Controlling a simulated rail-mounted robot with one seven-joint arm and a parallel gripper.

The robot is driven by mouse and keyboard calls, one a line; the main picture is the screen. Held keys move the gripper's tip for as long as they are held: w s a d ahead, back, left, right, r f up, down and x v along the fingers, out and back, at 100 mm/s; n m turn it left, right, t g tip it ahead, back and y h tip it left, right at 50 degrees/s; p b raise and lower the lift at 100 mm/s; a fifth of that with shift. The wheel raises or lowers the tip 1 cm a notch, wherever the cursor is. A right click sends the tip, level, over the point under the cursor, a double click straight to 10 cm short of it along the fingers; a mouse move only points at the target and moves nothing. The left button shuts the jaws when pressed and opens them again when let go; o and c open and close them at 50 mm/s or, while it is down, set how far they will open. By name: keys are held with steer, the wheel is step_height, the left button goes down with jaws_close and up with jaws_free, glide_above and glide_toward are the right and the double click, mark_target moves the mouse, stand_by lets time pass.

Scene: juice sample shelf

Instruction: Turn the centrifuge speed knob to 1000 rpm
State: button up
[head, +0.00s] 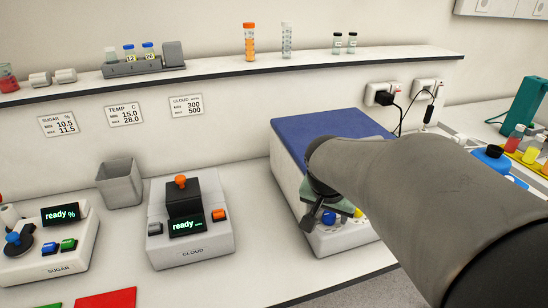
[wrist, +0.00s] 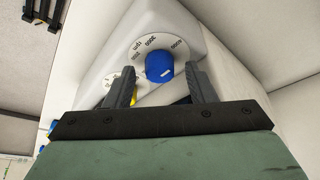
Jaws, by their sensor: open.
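The centrifuge is a white box with a blue lid (head: 318,135), right of centre in the head view. Its blue speed knob (wrist: 159,67) sits on a white dial (wrist: 128,45) with rpm markings, too small to read surely. The knob also shows low on the front in the head view (head: 328,217). A short white mark is on the knob's face; which number it points to I cannot tell. My gripper (wrist: 163,82) is open, with one finger to each side of the blue knob. Whether the fingers touch it I cannot tell. My arm hides part of the centrifuge in the head view.
A yellow knob (head: 358,212) sits beside the blue one, partly behind a finger in the wrist view. The cloud meter (head: 190,240) and a grey bin (head: 120,183) stand to the left. A shelf (head: 220,66) with tubes runs above. Coloured bottles stand at right.

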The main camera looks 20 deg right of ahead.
steer(key=c, duration=1)
steer(key=shift+n, duration=0.4)
steer(key=n+y, duration=0.1)
steer(key=n, duration=0.2)
steer(key=shift+d+n+t, duration=0.1)
steer(key=shift+n+t, duration=0.2)
steer(key=shift+t, duration=0.1)
steer(key=n+y+b, duration=0.1)
steer(key=n, duration=0.1)
steer(key=n+y+b, duration=0.1)
steer(key=n, duration=0.1)
steer(key=shift+d+f+n+t+b, duration=0.1)
steer(key=shift+f+n+t+b, duration=0.1)
steer(key=shift+n+t+b, duration=0.15)
steer(key=n+y+b, duration=0.2)
steer(key=n+b, duration=0.2)
steer(key=n, duration=0.1)
steer(key=shift+d+b, duration=0.15)
steer(key=shift+b, duration=0.25)
steer(key=shift+d+r+n+g+y+b, duration=0.1)
steer(key=shift+n+g+y+b, duration=0.4)
steer(key=shift+n, duration=0.7)
steer(key=shift+r+n+g+y+b, duration=0.15)
steer(key=shift+n+g+b, duration=0.3)
steer(key=shift+n+b, duration=0.5)
steer(key=shift+n, duration=0.3)
